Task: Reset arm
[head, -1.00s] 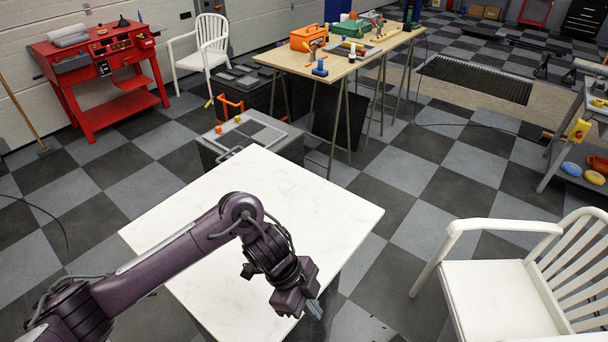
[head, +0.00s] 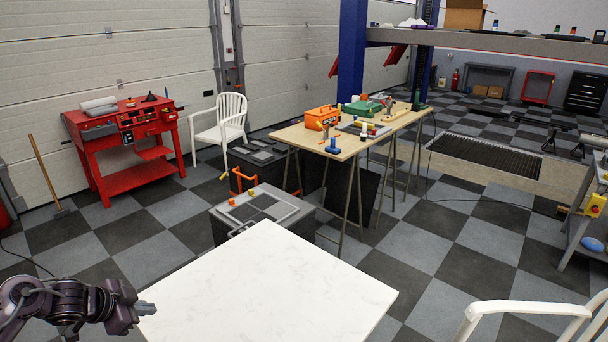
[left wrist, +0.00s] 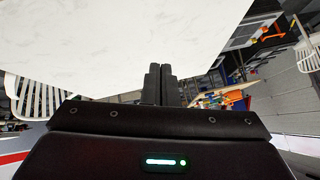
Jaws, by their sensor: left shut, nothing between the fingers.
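My left gripper (head: 146,308) is at the lower left of the head view, beside the left edge of the white marble-look table (head: 275,285). Its fingers are together and hold nothing. In the left wrist view the two dark fingers (left wrist: 160,84) stand side by side, with the white tabletop (left wrist: 110,40) filling the upper left behind them. The tabletop is bare. My right gripper does not show in either view.
A grey storage box (head: 258,209) stands just beyond the white table. A wooden workbench (head: 345,142) with tools is behind it. A red tool bench (head: 128,139) and a white chair (head: 222,128) are at the back left. Another white chair (head: 530,312) is at lower right.

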